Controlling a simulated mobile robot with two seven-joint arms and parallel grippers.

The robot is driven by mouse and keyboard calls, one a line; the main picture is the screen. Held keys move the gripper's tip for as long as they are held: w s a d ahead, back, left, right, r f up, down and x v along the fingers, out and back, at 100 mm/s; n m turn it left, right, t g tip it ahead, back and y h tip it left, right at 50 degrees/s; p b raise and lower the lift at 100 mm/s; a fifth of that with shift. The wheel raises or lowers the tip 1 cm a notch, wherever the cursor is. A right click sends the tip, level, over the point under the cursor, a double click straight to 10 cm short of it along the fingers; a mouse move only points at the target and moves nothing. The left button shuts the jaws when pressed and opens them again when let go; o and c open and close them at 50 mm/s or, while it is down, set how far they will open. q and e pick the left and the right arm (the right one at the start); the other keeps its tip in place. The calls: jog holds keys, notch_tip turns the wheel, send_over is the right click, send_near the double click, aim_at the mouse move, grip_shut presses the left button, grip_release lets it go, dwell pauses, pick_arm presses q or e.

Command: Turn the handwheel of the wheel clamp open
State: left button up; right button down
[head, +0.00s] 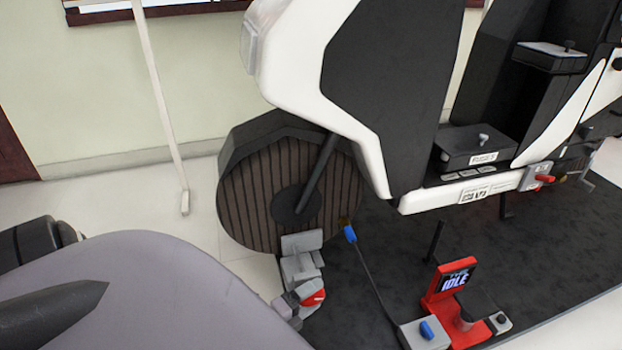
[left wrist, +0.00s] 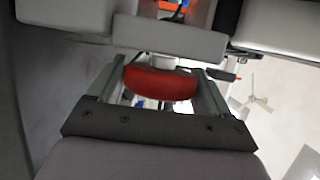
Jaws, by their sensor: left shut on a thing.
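The wheel clamp (head: 300,262) is a grey block at the foot of the dark, ribbed front wheel (head: 262,192). Its red handwheel (head: 316,298) shows low on the clamp in the head view, partly covered by grey finger parts. In the left wrist view the red handwheel (left wrist: 160,84) lies between the two fingers of my left gripper (left wrist: 164,90), which is shut on it. The grey clamp body (left wrist: 170,38) stands just beyond the fingertips. My right gripper is not in view.
A red stand with an "IDLE" display (head: 453,280) and a grey box with a blue knob (head: 424,332) stand on the dark mat (head: 365,290) to the right. A thin black rod with a blue end (head: 351,234) leans close beside the clamp. The white vehicle body (head: 310,55) overhangs the wheel.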

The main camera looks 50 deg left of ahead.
aim_at(307, 300)
pick_arm(q)
jog(key=o, duration=1)
jog(key=shift+s, duration=0.15)
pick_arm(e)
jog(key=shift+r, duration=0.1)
pick_arm(q)
jog(key=s, duration=0.2)
jog(key=s+p, duration=0.1)
jog(key=s, duration=0.1)
jog(key=s+p, duration=0.1)
jog(key=s, duration=0.1)
jog(key=shift+a+r, duration=0.2)
jog(key=shift+r, duration=0.05)
jog(key=shift+s, duration=0.45)
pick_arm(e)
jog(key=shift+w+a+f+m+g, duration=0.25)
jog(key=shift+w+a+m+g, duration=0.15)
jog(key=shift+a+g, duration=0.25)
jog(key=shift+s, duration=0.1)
